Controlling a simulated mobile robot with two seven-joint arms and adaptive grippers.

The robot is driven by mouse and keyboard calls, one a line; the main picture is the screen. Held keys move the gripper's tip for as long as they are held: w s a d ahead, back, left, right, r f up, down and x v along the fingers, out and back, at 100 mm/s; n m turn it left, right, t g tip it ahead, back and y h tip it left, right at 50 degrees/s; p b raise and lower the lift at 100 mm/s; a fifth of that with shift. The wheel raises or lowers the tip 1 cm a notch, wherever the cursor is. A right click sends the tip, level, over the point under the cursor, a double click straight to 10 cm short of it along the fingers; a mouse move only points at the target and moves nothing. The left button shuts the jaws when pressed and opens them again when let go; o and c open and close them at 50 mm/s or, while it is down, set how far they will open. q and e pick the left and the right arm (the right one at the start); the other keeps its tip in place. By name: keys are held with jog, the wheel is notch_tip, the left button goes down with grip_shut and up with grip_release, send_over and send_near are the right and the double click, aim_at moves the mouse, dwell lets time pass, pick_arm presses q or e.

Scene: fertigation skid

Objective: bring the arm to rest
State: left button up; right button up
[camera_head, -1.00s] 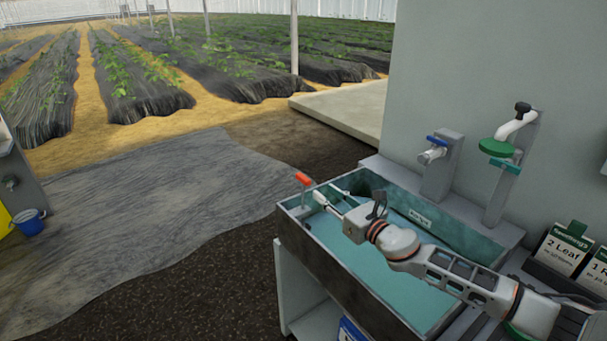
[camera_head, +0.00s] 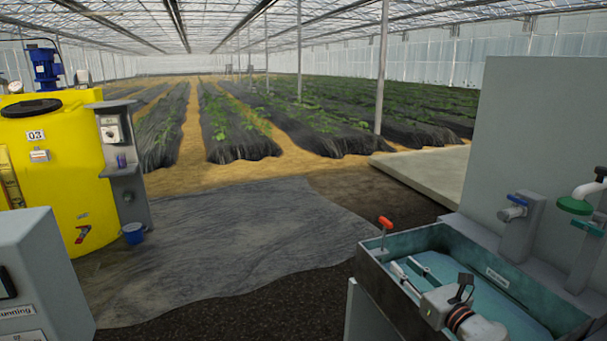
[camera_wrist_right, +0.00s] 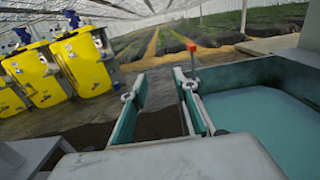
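My right gripper (camera_head: 404,264) is over the left part of the teal-lined sink basin (camera_head: 440,238), a little nearer than the red-handled valve (camera_head: 386,222) at its back left corner. In the right wrist view my right gripper (camera_wrist_right: 160,76) has its two teal-padded fingers spread apart with nothing between them. The red handle (camera_wrist_right: 191,47) shows just beyond the right finger there. Most of my right arm is cut off at the bottom right of the head view. My left arm and gripper are out of view.
A blue-handled tap (camera_head: 516,201) and a green-disc fixture (camera_head: 575,206) stand behind the basin. A yellow tank (camera_head: 60,170) and a grey cabinet (camera_head: 40,270) are at left. The grey ground sheet (camera_head: 240,240) is clear.

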jog(key=s+a+f+m+g, duration=0.1)
jog(key=s+a+f+m, duration=0.2)
jog(key=s+f+m, duration=0.25)
jog(key=s+a+f+m+g+h, duration=0.1)
jog(key=s+a+f+m, duration=0.1)
jog(key=s+f+m, duration=0.35)
jog(key=s+a+f+m+g, duration=0.1)
jog(key=s+a+f+m, duration=0.2)
jog(key=s+f+m, duration=0.3)
jog(key=s+f+m+g+h, duration=0.1)
jog(key=s+f+m, duration=0.5)
jog(key=s+m, duration=0.3)
jog(key=s+d+f+m+g+h, duration=0.1)
jog(key=s+f+m+g, duration=0.1)
jog(key=s+f+m, duration=0.4)
jog(key=s+m, duration=0.3)
jog(key=s, duration=0.1)
jog(key=shift+s+d+m, duration=0.15)
jog(key=shift+d+m, duration=0.1)
jog(key=shift+m, duration=0.05)
dwell(3.0)
